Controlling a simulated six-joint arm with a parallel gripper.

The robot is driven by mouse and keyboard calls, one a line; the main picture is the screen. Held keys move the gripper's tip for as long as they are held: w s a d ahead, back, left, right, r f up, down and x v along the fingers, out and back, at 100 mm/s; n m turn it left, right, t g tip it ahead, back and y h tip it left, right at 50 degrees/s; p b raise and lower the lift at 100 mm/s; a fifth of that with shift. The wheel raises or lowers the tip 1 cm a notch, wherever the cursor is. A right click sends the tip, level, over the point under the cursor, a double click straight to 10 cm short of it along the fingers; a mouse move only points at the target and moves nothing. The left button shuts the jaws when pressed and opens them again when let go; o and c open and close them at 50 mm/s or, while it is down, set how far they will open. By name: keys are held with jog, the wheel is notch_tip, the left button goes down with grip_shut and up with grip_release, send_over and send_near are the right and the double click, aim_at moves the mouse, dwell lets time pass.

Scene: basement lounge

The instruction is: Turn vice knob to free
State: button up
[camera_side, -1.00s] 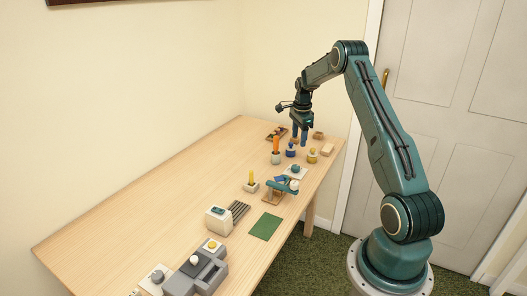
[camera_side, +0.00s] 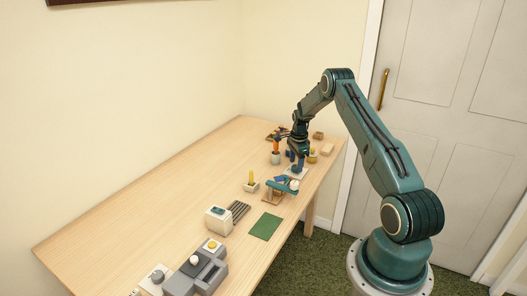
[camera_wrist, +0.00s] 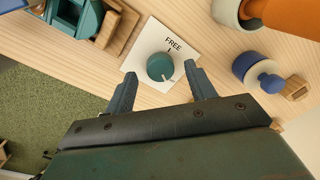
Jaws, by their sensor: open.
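In the wrist view, a round teal knob (camera_wrist: 160,67) sits on a white plate (camera_wrist: 186,47) printed with "FREE". A small white pointer mark on the knob faces down and right, away from the word. My gripper (camera_wrist: 160,76) is open, with one finger on each side of the knob; I cannot tell whether either finger touches it. In the side view, my gripper (camera_side: 298,163) is low over the plate and largely hides the knob. A teal vice-like body on a wooden base (camera_side: 282,186) stands just in front of it.
In the wrist view, a blue knobbed object (camera_wrist: 258,72) and an orange item in a pale pot (camera_wrist: 285,15) are at right. In the side view, a yellow stick in a white holder (camera_side: 251,181) and green mat (camera_side: 266,227) are nearer. The table's left side is clear.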

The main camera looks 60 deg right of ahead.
jog(key=shift+f, duration=0.6)
jog(key=shift+c, duration=0.2)
jog(key=c, duration=0.9)
